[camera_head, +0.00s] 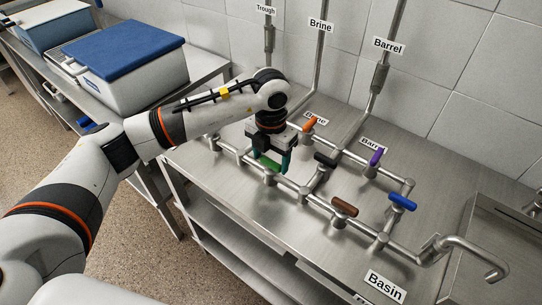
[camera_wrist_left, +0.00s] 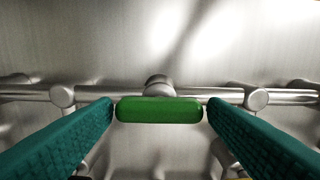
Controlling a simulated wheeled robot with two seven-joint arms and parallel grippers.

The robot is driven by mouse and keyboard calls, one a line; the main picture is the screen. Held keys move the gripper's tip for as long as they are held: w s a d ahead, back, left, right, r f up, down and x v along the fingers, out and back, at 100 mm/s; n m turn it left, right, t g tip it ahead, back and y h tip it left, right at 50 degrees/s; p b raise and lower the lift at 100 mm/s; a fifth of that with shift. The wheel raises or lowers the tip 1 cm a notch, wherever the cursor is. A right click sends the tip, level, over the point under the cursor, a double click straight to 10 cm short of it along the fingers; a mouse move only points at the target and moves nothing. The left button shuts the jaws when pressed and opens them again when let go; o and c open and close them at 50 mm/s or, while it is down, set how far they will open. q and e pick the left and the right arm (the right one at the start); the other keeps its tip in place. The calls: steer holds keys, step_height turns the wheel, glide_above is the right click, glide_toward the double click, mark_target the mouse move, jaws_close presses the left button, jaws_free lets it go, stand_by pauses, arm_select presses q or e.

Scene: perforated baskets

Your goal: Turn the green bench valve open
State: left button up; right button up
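The green valve handle (camera_head: 267,161) sits on the front pipe run of the steel bench, partly hidden by my left gripper in the head view. In the left wrist view the green handle (camera_wrist_left: 159,110) lies level, roughly in line with the pipe behind it. My left gripper (camera_head: 272,164) points down over the handle. Its teal fingers (camera_wrist_left: 160,108) stand one at each end of the handle, with a thin gap showing at each side, so it looks open around the handle. My right gripper is in neither view.
Black (camera_head: 325,160), brown (camera_head: 344,205), blue (camera_head: 402,202), orange (camera_head: 309,124) and purple (camera_head: 375,157) handles stand on the same pipework. A curved spout (camera_head: 475,252) ends above a sink at right. Blue-lidded bins (camera_head: 125,50) stand at left. The bench front is clear.

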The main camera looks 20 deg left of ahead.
mark_target(271, 160)
arm_select(q)
steer(key=shift+o, duration=1)
step_height(271, 160, up, 12)
steer(key=b, duration=0.2)
steer(key=shift+b, duration=0.3)
